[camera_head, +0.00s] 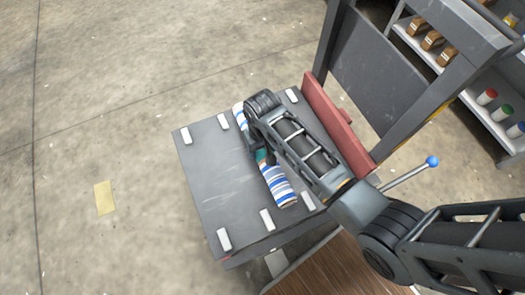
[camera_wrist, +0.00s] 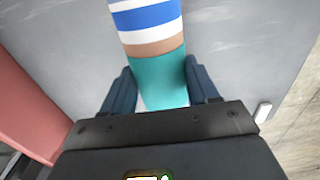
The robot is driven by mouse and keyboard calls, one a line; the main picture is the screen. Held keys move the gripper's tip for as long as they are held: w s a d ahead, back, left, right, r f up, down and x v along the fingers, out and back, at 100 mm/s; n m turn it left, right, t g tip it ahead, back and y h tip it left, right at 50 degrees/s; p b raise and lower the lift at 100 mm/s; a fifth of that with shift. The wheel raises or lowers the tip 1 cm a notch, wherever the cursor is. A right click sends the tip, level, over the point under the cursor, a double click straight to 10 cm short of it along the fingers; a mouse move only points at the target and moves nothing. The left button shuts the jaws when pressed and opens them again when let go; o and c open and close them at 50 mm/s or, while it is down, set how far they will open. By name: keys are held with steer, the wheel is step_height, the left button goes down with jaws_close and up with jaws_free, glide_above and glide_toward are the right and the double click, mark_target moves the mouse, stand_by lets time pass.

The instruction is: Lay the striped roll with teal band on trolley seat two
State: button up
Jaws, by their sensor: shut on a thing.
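The striped roll (camera_head: 278,184) has blue and white stripes and a teal band at its middle. In the head view it lies lengthwise over the grey trolley top (camera_head: 205,180), and my arm hides part of it. My gripper (camera_head: 262,160) is at the teal band. In the wrist view the fingers of my gripper (camera_wrist: 162,92) stand on both sides of the teal band of the roll (camera_wrist: 160,75), shut on it. I cannot tell whether the roll touches the top or a seat.
A red board (camera_head: 335,125) stands along the trolley's right edge, beside a dark frame (camera_head: 380,75). A lever with a blue ball (camera_head: 432,161) sticks out at the right. Shelves (camera_head: 480,115) hold boxes and coloured pots. The concrete floor at the left is clear apart from a yellow patch (camera_head: 105,197).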

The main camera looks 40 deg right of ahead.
mark_target(263, 153)
steer(key=shift+f, duration=1.55)
steer(key=shift+f, duration=0.1)
steer(key=o, duration=1.4)
step_height(263, 153, up, 12)
steer(key=shift+r+p, duration=0.1)
steer(key=shift+p, duration=0.35)
steer(key=shift+s, duration=0.1)
